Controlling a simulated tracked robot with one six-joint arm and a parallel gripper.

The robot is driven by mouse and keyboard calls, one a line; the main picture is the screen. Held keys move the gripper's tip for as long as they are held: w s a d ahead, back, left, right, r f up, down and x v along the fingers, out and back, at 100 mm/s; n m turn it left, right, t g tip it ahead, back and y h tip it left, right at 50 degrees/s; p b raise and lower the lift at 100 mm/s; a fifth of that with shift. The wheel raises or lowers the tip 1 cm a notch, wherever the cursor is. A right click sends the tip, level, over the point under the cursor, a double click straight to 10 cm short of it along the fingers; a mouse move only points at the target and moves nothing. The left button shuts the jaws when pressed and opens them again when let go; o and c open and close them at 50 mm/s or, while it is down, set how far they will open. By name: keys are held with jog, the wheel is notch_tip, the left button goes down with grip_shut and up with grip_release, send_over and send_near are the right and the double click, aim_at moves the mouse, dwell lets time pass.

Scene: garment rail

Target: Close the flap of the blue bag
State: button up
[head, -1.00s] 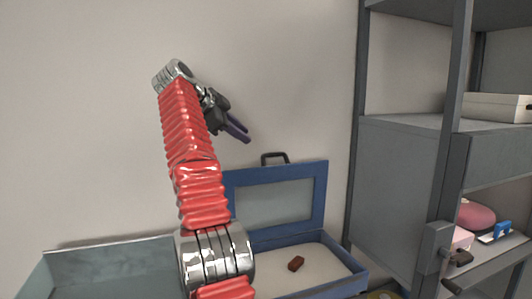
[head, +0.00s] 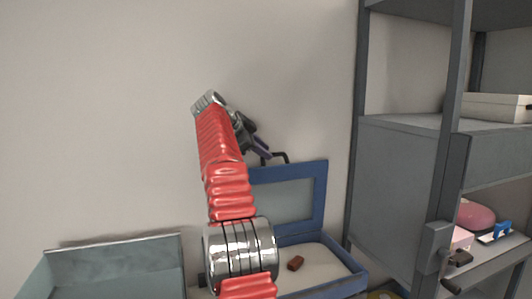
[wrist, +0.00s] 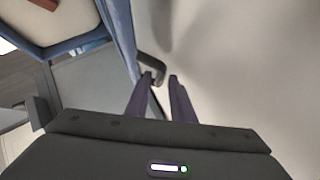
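The blue bag is a blue case with its base (head: 345,267) open and its flap (head: 318,195) standing upright at the back. A dark handle (head: 281,156) sits on the flap's top edge. The flap's edge (wrist: 120,32) and the handle (wrist: 150,66) also show in the wrist view. My gripper (head: 264,154) is beside the handle's left part, above the flap. In the wrist view its two purple fingers (wrist: 160,77) are apart, with the handle at their tips. I cannot tell whether they touch it. My arm hides the flap's left part.
A small red-brown block (head: 295,263) lies inside the case. A grey open bin (head: 115,240) stands at the left. A grey shelf unit (head: 398,180) with boxes and other items stands close on the right. A plain wall is behind.

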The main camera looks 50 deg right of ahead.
jog(key=shift+x, duration=0.8)
jog(key=shift+c, duration=0.2)
grip_shut()
